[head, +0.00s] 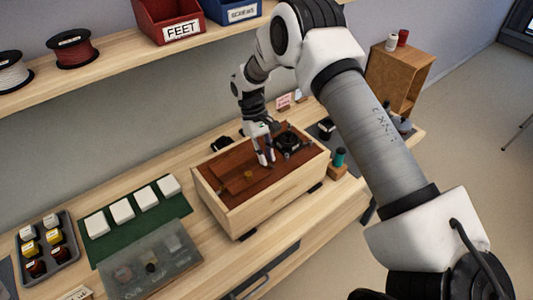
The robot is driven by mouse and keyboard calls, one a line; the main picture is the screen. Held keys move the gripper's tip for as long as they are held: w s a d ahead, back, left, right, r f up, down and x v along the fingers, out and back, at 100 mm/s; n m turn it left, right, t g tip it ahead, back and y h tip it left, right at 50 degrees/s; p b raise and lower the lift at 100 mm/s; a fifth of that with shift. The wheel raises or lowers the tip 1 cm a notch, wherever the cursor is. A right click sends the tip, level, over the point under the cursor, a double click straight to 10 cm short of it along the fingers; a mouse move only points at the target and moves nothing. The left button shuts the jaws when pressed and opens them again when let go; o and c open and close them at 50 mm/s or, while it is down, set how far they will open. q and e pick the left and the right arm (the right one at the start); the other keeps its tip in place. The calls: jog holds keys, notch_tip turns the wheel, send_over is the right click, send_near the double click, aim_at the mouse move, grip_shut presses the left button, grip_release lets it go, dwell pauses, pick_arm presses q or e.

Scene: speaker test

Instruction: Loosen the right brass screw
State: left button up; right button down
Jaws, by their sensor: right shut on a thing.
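An open wooden box (262,205) with a reddish-brown inside stands on the bench in the head view. A small brass-coloured piece (249,174) shows inside it, left of my right gripper. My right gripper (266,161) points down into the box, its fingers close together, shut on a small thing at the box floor. That thing is mostly hidden by the fingertips; from its place it appears to be the right brass screw. My left gripper is out of view.
A black round part (288,141) sits in the box, right of my gripper. A teal-handled tool (339,157) stands in a wooden block close to the box's right side. A green mat (135,232) with white blocks and a dark tray (47,250) lie left. A shelf (110,68) overhangs the back.

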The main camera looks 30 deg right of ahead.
jog(key=n, duration=0.2)
jog(key=n+h, duration=0.1)
jog(key=shift+s+a+n, duration=0.1)
jog(key=shift+a+n, duration=0.1)
jog(key=shift+n, duration=0.2)
jog(key=n, duration=0.1)
jog(key=n+t+h+p, duration=0.1)
jog(key=n, duration=0.1)
jog(key=shift+s+a+n+h, duration=0.1)
jog(key=shift+n+h, duration=0.2)
jog(key=n+t, duration=0.1)
jog(key=n, duration=0.2)
jog(key=n+t+h, duration=0.1)
jog(key=n, duration=0.2)
jog(key=shift+s+a+p, duration=0.1)
jog(key=shift+s+p, duration=0.05)
jog(key=shift+p, duration=0.2)
jog(key=c, duration=1.1)
grip_release()
jog(key=shift+c, duration=0.2)
